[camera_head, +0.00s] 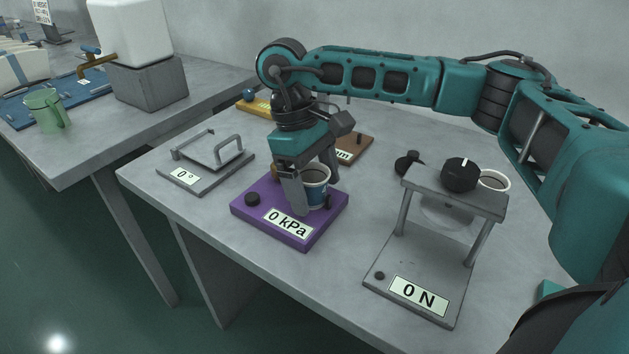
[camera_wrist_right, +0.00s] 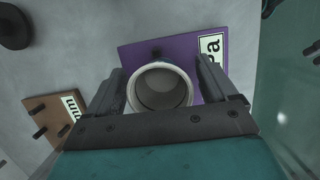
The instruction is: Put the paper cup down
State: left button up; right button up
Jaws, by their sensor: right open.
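In the right wrist view, the cup (camera_wrist_right: 160,88) lies between the two open fingers of my right gripper (camera_wrist_right: 162,80), over the purple plate (camera_wrist_right: 185,48). My left gripper is out of view.
A grey press (camera_head: 430,262) reading 0 N stands to the right, with another white cup (camera_head: 494,180) behind it. A grey plate (camera_head: 205,172) reading 0° is at left. Brown (camera_head: 357,148) and yellow (camera_head: 256,104) devices lie behind.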

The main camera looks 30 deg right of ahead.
jog(key=shift+r, duration=0.3)
jog(key=p+v, duration=0.3)
jog(key=v, duration=0.8)
jog(key=shift+r, duration=0.35)
jog(key=shift+w, duration=0.1)
